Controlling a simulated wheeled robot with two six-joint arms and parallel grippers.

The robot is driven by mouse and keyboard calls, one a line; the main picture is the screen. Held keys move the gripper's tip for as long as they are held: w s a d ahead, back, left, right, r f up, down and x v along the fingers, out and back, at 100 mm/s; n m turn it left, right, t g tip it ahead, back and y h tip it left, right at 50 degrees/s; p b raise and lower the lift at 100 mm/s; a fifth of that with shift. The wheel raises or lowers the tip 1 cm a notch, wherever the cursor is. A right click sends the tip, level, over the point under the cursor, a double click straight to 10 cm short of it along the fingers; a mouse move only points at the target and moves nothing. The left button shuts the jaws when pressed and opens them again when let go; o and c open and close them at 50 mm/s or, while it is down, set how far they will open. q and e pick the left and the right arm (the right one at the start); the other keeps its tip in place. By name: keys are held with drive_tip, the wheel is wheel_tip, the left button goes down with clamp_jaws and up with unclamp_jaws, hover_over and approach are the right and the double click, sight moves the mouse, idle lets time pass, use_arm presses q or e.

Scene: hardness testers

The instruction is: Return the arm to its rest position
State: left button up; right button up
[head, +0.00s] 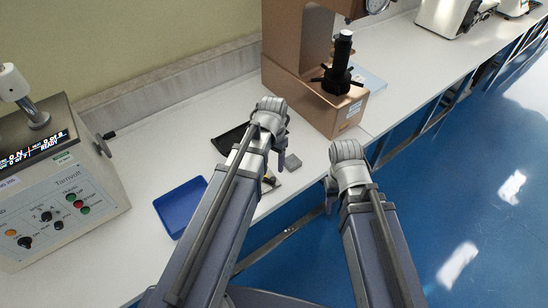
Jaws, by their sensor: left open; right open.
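My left arm reaches over the bench with its rounded grey wrist above the bench front. My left gripper (271,181) shows only in part below the arm; it is open, and nothing shows held in it. A small grey block (293,162) lies on the bench close to it. My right arm is stretched out at the bench's front edge. My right gripper (330,195) is mostly hidden behind its wrist; it is open, and nothing shows in it.
A blue tray (180,208) and a black flat item (229,141) lie on the white bench (150,157). A control-panel tester (62,190) stands left, a brown hardness tester (318,100) ahead. Blue floor (460,190) is clear at right.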

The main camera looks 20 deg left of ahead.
use_arm(q)
drive_tip(key=s+d+y, duration=0.1)
drive_tip(key=s+d, duration=0.8)
drive_tip(key=s, duration=0.1)
drive_tip(key=shift+s+d, duration=0.3)
drive_tip(key=shift+d, duration=0.05)
